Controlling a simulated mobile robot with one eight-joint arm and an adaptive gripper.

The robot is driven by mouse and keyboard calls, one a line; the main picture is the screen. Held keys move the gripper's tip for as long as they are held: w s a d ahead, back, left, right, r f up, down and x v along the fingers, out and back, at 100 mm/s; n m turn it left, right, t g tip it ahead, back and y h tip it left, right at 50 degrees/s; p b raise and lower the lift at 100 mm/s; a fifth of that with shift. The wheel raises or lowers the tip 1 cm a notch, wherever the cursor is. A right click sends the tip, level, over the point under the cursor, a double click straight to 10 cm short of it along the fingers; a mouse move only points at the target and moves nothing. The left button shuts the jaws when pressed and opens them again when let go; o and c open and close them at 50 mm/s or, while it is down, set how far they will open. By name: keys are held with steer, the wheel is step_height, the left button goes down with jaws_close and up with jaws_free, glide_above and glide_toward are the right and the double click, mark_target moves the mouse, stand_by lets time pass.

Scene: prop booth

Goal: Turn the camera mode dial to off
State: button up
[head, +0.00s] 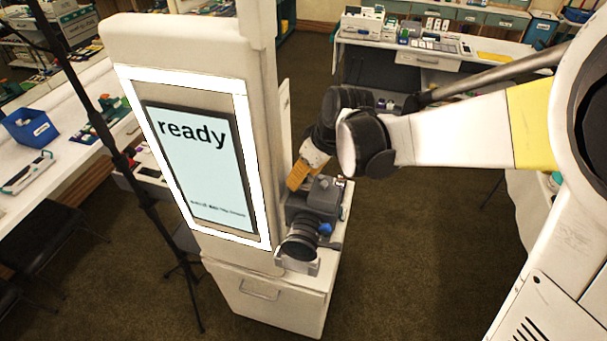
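A dark grey camera (299,220) with a black lens sits on a light mount on the small white cabinet, right of the kiosk screen. Its lens points toward the front. A blue part (326,229) shows on its right side. My gripper (297,183) comes in from the right, its orange-yellow end at the camera's upper back. I cannot tell whether it touches the camera, and its fingers are too small and hidden to read. The mode dial cannot be made out; the top rear of the camera is partly behind my gripper.
A tall white kiosk (190,60) with a lit "ready" screen (203,165) stands close left of the camera. A black stand pole (105,140) rises further left. A side table (80,150) holds a blue bin (30,127). A cluttered desk (425,60) stands behind. Floor right of the cabinet is clear.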

steer(key=v, duration=1.2)
